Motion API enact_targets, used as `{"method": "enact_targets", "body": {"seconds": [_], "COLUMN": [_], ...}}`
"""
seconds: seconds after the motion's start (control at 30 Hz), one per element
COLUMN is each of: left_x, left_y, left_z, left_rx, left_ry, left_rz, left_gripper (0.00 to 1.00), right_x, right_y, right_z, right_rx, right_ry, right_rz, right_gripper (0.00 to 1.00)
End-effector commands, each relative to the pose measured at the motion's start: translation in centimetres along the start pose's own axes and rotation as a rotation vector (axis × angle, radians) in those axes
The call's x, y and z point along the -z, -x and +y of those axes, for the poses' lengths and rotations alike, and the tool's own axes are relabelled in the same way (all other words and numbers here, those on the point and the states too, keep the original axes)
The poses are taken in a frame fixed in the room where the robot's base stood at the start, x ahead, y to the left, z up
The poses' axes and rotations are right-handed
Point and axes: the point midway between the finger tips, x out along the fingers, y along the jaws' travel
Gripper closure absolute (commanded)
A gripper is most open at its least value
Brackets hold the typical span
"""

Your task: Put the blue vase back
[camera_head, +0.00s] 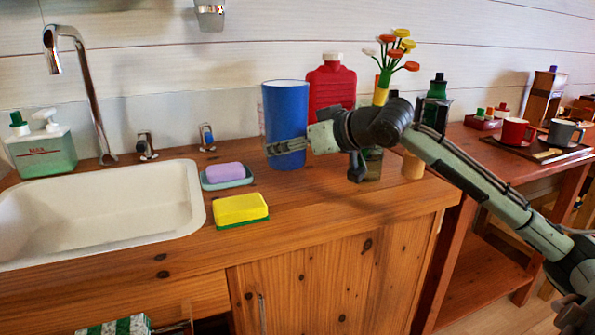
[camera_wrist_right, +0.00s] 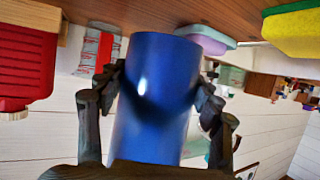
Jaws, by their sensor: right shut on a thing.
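The blue vase (camera_head: 286,108) is an upright plain cylinder over the wooden counter, right of the soap dish. My right gripper (camera_head: 286,147) reaches in from the right and is shut around its lower part. In the right wrist view the vase (camera_wrist_right: 155,95) fills the middle, with the gripper fingers (camera_wrist_right: 160,88) pressed on both sides. I cannot tell whether its base touches the counter. My left gripper is not in view.
A red bottle (camera_head: 330,84) stands close behind the vase. A yellow sponge (camera_head: 240,209), a soap dish (camera_head: 227,178) and a white sink (camera_head: 100,205) lie to the left. Flowers (camera_head: 392,50) and a dark green bottle (camera_head: 437,88) stand behind my arm.

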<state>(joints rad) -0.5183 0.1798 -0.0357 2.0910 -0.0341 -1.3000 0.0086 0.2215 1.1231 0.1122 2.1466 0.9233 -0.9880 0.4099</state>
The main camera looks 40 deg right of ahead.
Motion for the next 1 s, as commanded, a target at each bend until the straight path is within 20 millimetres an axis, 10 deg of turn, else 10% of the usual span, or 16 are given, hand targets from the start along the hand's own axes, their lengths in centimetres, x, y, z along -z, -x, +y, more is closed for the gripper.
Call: {"method": "enact_targets", "body": {"seconds": [0.97,1.0], "left_x": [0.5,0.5], "left_y": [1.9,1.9], "left_z": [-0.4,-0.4], "left_rx": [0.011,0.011], "left_ry": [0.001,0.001], "left_rz": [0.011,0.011], "left_gripper": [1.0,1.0], "right_x": [-4.7,-5.1], "right_y": [-1.4,-1.6], "right_z": [1.8,1.8], "right_rx": [0.0,0.0], "right_ry": [0.001,-0.001], "right_rz": [0.009,0.0], "right_gripper": [0.92,0.32]}}
